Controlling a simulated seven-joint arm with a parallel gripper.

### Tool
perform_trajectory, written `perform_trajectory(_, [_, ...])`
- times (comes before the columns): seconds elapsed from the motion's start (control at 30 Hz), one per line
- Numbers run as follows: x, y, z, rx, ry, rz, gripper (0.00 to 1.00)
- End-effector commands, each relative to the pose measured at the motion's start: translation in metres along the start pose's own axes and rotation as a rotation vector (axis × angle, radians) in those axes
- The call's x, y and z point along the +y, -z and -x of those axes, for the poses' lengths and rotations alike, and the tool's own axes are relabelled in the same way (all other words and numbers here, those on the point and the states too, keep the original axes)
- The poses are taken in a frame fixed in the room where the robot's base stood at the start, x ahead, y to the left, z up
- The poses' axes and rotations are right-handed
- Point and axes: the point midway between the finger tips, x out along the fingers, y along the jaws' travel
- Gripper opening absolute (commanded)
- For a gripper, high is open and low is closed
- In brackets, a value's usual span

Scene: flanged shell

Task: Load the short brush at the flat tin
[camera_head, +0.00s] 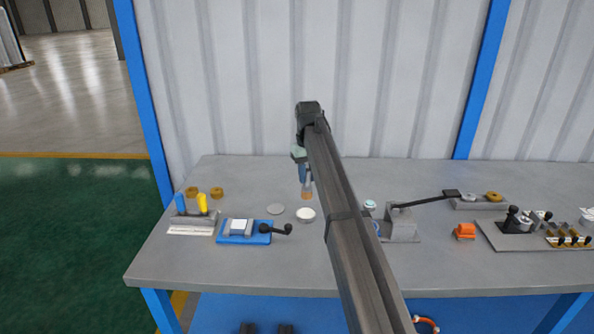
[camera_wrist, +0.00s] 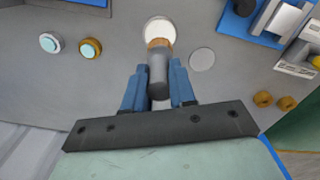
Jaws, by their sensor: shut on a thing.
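My gripper (camera_head: 303,174) is shut on the short brush, whose tan-orange bristles (camera_head: 307,195) point down in the head view. In the wrist view the brush's grey handle (camera_wrist: 158,78) stands between the blue fingers of my gripper (camera_wrist: 159,72). The flat tin (camera_head: 306,215) looks like a low white round dish on the bench. The bristles are above it in the head view and overlap the edge of the tin (camera_wrist: 160,27) in the wrist view. I cannot tell for certain whether they touch it.
A flat grey disc (camera_head: 275,209) lies left of the tin. A blue fixture with a black crank (camera_head: 276,229) and a rack with blue and yellow handles (camera_head: 201,203) stand further left. A grey block with a long lever (camera_head: 400,225) stands right, past my arm.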

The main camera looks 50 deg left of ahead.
Motion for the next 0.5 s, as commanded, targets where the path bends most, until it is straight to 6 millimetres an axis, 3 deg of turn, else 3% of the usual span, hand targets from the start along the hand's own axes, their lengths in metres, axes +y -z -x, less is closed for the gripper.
perform_trajectory(0.5, [-0.001,0.000,-0.040,-0.001,0.000,-0.001,0.00])
